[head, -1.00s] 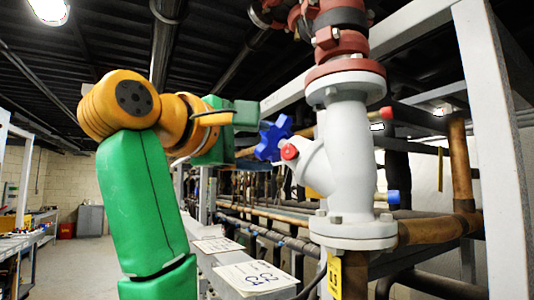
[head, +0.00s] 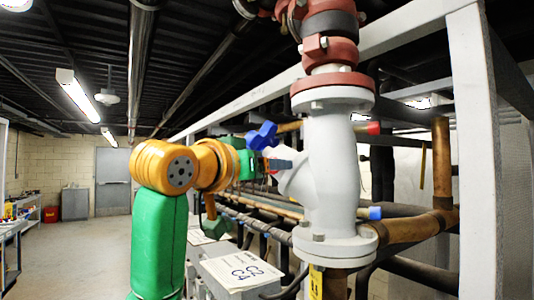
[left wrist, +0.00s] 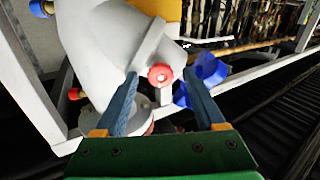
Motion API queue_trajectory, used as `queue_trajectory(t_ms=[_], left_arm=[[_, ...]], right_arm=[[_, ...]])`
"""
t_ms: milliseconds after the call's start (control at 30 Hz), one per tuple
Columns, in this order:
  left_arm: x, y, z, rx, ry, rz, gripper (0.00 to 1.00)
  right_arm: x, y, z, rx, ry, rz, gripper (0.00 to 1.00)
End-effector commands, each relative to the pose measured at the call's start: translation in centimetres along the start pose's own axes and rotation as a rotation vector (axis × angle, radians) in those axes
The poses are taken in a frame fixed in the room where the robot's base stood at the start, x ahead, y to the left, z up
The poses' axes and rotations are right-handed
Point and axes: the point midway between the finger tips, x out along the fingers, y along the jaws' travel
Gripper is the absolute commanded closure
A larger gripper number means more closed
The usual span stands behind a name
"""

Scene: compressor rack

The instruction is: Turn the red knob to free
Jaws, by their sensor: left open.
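A white valve body (head: 335,165) stands upright at the rack. On its angled branch is a red knob, seen face-on in the left wrist view (left wrist: 160,75). In the head view the knob is almost wholly hidden behind a finger of my left gripper (head: 279,165). In the left wrist view my left gripper (left wrist: 161,76) is open, its two blue-grey fingers on either side of the red knob, with gaps visible. I cannot tell how deep the fingertips reach. My right gripper is not in view.
A blue star handle (head: 262,136) sits close beside the gripper; it shows by the right finger in the left wrist view (left wrist: 207,70). Another red cap (head: 374,128) and a blue cap (head: 375,213) are behind the valve. A labelled box (head: 240,271) stands below. Floor at left is clear.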

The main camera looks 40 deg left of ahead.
Motion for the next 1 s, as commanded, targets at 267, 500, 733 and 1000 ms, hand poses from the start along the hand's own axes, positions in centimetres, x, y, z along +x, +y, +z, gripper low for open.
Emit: queue_trajectory(t_ms=[267,500,733,1000], left_arm=[[0.39,-0.02,0.05,-0.002,0.002,0.000,0.31],[0.37,-0.01,0.03,-0.003,0.002,0.000,0.96],[0.35,0.09,0.16,-0.106,0.003,0.003,1.00],[0.35,0.01,-0.02,-0.139,0.003,0.000,0.50]], right_arm=[[-0.14,0.01,-0.02,0.000,0.000,0.000,0.50],[-0.14,0.01,-0.01,0.000,0.000,0.000,0.50],[0.35,0.00,0.03,0.000,0.000,0.000,0.50],[0.24,0.01,0.03,0.000,0.000,0.000,0.50]])
